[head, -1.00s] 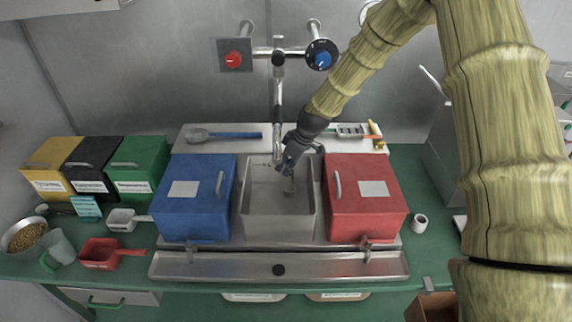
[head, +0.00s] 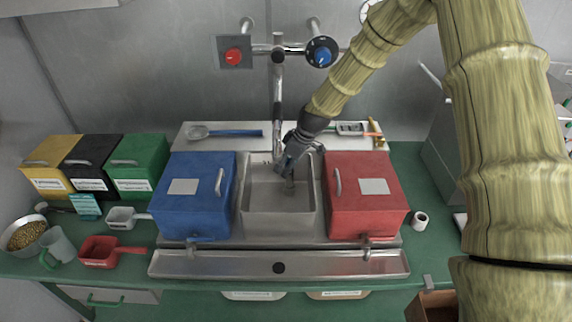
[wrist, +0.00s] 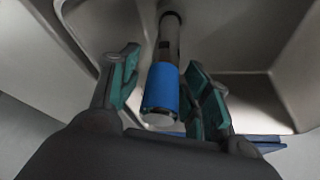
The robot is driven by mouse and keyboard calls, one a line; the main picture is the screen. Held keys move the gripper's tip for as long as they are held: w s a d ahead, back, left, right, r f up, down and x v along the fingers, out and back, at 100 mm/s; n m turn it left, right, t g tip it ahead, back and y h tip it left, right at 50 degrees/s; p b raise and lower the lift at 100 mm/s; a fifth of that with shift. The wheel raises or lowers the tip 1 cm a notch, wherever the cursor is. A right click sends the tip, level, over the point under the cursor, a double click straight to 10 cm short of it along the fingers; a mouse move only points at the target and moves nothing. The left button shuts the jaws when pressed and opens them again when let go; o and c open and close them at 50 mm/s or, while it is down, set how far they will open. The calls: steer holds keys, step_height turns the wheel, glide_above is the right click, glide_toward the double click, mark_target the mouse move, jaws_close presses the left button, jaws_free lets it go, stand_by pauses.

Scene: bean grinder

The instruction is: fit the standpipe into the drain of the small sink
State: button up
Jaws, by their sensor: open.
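The small sink (head: 280,223) is the open grey basin between the blue and red boxes. The standpipe (head: 291,186) is a thin grey tube standing in it. In the wrist view the standpipe (wrist: 160,88) has a blue sleeve near its pale top end, and its grey lower part runs down toward the basin floor. My gripper (head: 287,172) reaches into the sink from above. In the wrist view its open fingers (wrist: 164,68) lie on either side of the standpipe, with gaps showing. Whether the foot sits in the drain cannot be told.
A blue box (head: 195,215) and a red box (head: 368,212) flank the sink closely. The tap (head: 278,100) hangs down behind it, close to my gripper. A steel trough (head: 330,264) runs along the front. A small white cup (head: 420,220) stands at right.

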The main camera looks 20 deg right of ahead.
steer(key=v, duration=1.2)
stand_by(0.3)
